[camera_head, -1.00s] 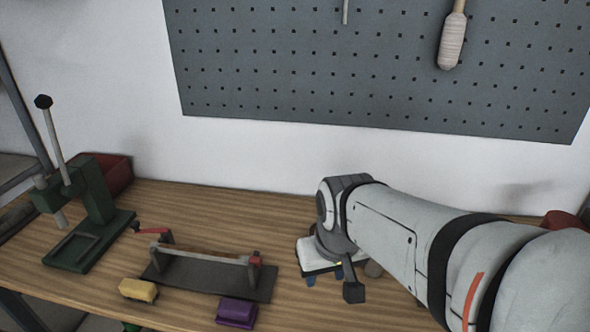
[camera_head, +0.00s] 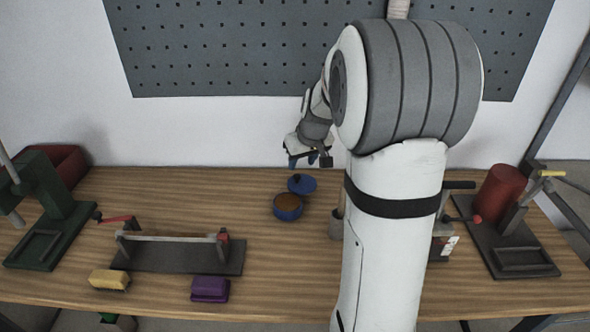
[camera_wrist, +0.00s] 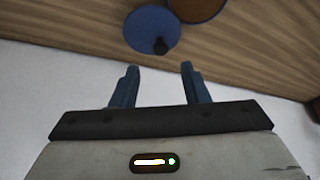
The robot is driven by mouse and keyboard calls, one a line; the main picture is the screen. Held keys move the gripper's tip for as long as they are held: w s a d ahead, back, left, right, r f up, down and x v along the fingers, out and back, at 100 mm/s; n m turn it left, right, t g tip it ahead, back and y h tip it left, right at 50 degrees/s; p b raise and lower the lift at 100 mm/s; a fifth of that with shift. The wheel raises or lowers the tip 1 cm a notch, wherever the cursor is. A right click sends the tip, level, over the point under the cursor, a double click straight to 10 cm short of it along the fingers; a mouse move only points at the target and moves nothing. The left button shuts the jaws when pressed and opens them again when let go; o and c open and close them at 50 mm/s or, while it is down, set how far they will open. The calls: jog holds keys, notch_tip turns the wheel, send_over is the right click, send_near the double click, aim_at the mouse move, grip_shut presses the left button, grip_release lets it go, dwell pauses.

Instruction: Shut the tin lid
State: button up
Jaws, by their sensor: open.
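The blue tin (camera_head: 287,210) stands on the wooden bench with brown contents showing, so its top is uncovered. Its round blue lid (camera_head: 302,183), with a dark knob, is at the tin's back edge; I cannot tell whether it is flat or tilted. In the wrist view the lid (camera_wrist: 146,30) lies beyond my fingertips, and part of the tin (camera_wrist: 193,8) shows at the top edge. My gripper (camera_wrist: 158,68) is open and empty, its two blue fingers apart and short of the lid. In the head view my gripper (camera_head: 308,162) is just behind the lid.
A dark jig with a red handle (camera_head: 180,255) is left of the tin. A yellow block (camera_head: 109,280) and purple block (camera_head: 210,289) lie in front. A grey cup (camera_head: 336,226) is close right of the tin. A red cylinder (camera_head: 502,190) stands far right.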

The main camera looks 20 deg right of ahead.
aim_at(297, 175)
jog(key=x, duration=0.6)
jog(key=shift+f, duration=0.15)
grip_shut()
dwell(0.4)
